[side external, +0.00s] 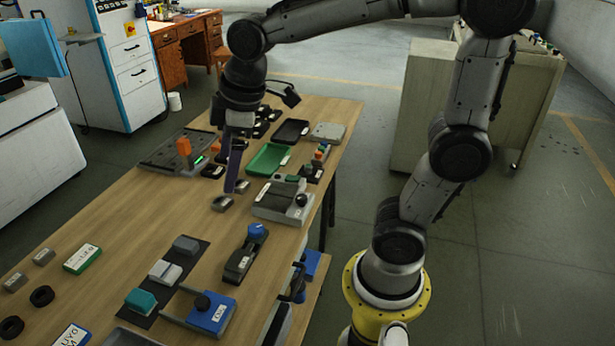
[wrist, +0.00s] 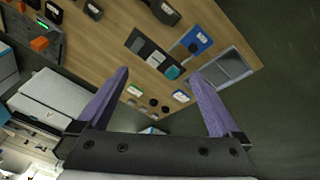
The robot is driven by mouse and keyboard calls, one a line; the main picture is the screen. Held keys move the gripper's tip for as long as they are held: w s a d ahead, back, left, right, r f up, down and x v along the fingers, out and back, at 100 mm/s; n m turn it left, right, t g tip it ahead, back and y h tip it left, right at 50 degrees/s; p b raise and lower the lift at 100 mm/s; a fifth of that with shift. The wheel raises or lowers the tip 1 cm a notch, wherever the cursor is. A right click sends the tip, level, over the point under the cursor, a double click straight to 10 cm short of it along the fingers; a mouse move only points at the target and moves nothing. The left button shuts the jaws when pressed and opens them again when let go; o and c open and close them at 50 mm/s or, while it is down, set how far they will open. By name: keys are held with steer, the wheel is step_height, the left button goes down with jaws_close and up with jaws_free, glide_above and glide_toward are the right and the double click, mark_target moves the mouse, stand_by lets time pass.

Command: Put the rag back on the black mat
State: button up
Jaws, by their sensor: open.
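The black mat (side external: 187,264) lies on the near part of the wooden table. A grey block (side external: 185,245), a white block (side external: 165,271) and a teal piece (side external: 140,300) stand in a row on it. In the wrist view the mat (wrist: 147,49) lies ahead, with the teal piece (wrist: 172,72) at one end. I cannot pick out the rag with certainty; no piece clearly looks like cloth.
A blue device (side external: 212,312) and a black tool with a blue knob (side external: 240,262) stand right of the mat. A grey device (side external: 284,201), a green tray (side external: 268,158) and a black tray (side external: 291,132) stand near my gripper.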

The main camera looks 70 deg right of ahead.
steer(key=s+d+f+m+t, duration=0.1)
steer(key=s+m, duration=0.5)
steer(key=s, duration=0.8)
steer(key=shift+d+f+m+t, duration=0.35)
steer(key=shift+m+t, duration=0.05)
steer(key=shift+t, duration=0.1)
stand_by(0.8)
